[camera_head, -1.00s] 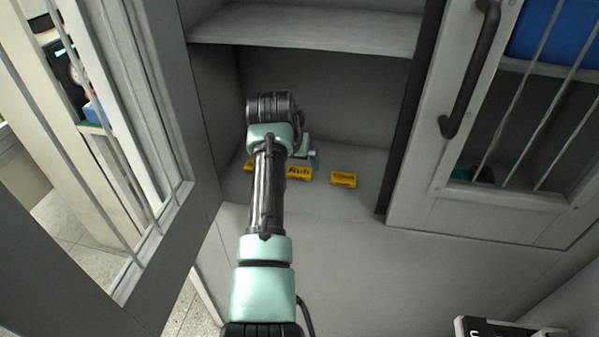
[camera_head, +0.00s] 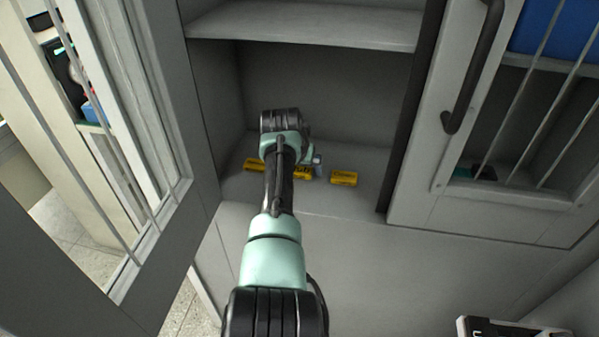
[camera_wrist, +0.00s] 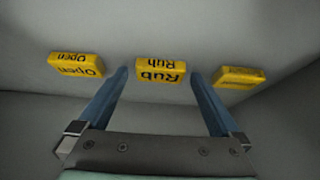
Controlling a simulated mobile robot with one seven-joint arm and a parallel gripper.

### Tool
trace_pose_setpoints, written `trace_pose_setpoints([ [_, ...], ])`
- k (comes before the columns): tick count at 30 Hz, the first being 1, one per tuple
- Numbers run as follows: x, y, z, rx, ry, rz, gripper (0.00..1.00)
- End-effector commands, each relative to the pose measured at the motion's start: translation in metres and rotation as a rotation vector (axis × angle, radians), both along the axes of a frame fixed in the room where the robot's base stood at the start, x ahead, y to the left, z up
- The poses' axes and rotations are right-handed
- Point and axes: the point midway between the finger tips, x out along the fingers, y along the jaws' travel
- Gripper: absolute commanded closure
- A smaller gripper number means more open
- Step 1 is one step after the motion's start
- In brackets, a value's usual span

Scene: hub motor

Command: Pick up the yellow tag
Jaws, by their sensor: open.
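Three yellow tags lie in a row on the cabinet's lower shelf. In the wrist view, the tag reading "Rub" (camera_wrist: 160,71) is in the middle, just beyond and between the fingertips of my gripper (camera_wrist: 158,72). A tag reading "Open" (camera_wrist: 76,65) is at the left, and a third tag (camera_wrist: 239,77), its lettering unclear, is at the right.
The cabinet's upper shelf (camera_head: 310,24) hangs above the tags. An open barred door (camera_head: 150,150) stands at the left. A closed barred door with a dark handle (camera_head: 470,75) is at the right. The shelf floor (camera_head: 365,200) is bare around the tags.

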Motion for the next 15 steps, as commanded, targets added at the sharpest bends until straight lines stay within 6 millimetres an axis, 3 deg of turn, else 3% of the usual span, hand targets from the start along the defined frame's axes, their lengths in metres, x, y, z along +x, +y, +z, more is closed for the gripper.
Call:
trace_pose_setpoints([
  [5,-0.0001,-0.0002,0.0002,0.000,0.000,0.000,0.04],
  [15,-0.0002,-0.0001,0.0001,0.000,0.000,0.000,0.65],
])
